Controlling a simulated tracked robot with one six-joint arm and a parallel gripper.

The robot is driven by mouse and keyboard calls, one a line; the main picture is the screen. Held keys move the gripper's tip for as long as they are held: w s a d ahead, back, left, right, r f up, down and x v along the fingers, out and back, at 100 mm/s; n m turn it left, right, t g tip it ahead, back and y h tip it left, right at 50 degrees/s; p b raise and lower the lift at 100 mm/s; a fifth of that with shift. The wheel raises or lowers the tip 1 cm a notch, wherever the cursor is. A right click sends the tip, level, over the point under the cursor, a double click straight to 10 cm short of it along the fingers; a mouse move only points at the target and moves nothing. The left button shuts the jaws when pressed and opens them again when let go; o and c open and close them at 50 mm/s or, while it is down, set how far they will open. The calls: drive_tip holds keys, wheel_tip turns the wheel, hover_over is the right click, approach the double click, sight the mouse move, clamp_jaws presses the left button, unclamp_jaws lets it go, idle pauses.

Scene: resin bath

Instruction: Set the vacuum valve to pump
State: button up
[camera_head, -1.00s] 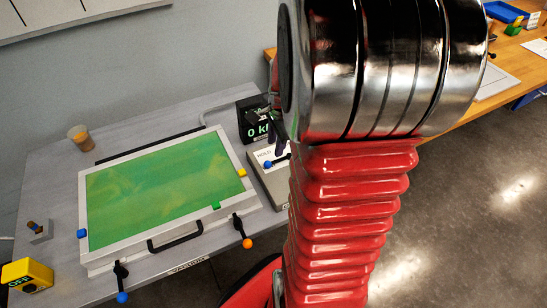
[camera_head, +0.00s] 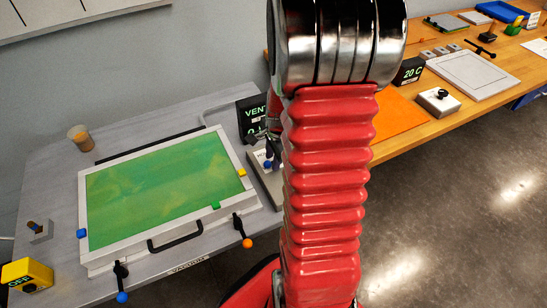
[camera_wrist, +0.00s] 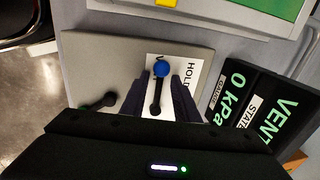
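The vacuum valve is a pale box (camera_wrist: 98,57) with a white plate marked HOLD (camera_wrist: 191,70) and a black lever with a blue knob (camera_wrist: 162,69). In the wrist view, my gripper (camera_wrist: 161,77) is open, its two dark fingers on either side of the lever, with white plate showing between. I cannot tell whether a finger touches the lever. In the head view, the blue knob (camera_head: 267,164) shows beside my arm, which hides much of the box. The display (camera_wrist: 250,101) beside the valve reads VENT and 0 kPa.
A white-framed tray with a green surface (camera_head: 160,187) stands left of the valve, with orange-knobbed (camera_head: 247,243) and blue-knobbed (camera_head: 122,297) levers at its front. A cup (camera_head: 79,138) stands behind it. A black handle (camera_wrist: 98,104) sits on the valve box's other end.

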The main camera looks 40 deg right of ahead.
drive_tip(key=shift+c, duration=0.4)
clamp_jaws()
